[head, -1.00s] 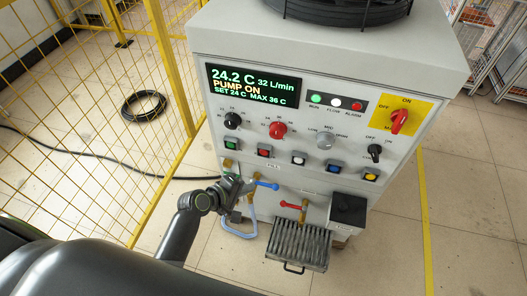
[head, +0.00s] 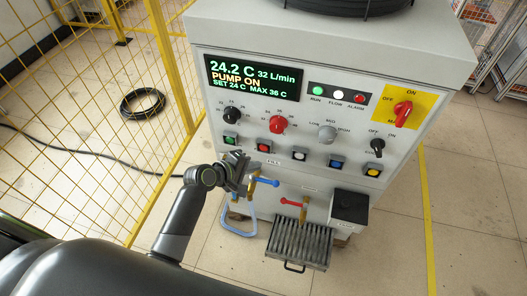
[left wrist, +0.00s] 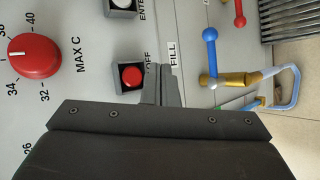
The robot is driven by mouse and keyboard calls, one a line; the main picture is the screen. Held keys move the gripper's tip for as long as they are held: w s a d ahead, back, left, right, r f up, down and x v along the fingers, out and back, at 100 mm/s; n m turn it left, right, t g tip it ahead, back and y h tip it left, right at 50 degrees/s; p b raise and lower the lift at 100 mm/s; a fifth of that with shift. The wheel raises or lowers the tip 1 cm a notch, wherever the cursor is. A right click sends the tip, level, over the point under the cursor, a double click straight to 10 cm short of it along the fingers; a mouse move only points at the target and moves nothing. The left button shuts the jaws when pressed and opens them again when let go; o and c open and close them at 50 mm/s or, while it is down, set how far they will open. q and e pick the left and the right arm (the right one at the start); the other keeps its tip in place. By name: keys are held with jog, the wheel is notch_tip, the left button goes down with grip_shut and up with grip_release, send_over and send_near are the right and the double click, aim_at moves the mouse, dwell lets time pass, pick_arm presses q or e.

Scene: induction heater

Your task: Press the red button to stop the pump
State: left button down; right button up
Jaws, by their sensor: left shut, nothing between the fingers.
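The red button (head: 263,146) is a small square one in the row below the dials on the cooler's slanted front. In the left wrist view the red button (left wrist: 132,77) shows in a black frame beside the label OFF. My left gripper (head: 251,172) is in front of the panel, just below the red button. Its shut, empty fingertips (left wrist: 160,72) appear right next to the button's frame; whether they touch the panel I cannot tell. The display (head: 253,78) reads PUMP ON, 24.2 C and 32 L/min. My right gripper is not seen.
A green button (head: 230,139) and a white button (head: 299,154) flank the red one. A large red dial (head: 278,124) is above. A blue-handled valve (head: 266,181) is close below my gripper. A yellow mesh fence (head: 90,120) stands at the left.

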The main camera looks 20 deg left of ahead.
aim_at(266, 151)
pick_arm(q)
jog(key=w, duration=0.4)
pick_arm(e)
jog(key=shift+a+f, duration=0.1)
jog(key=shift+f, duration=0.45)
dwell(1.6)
pick_arm(q)
jog(key=shift+w, duration=0.3)
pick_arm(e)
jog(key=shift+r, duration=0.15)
pick_arm(q)
jog(key=shift+w, duration=0.55)
dwell(0.6)
jog(key=shift+s+r, duration=0.1)
jog(key=shift+s+p, duration=0.4)
jog(key=shift+s, duration=0.4)
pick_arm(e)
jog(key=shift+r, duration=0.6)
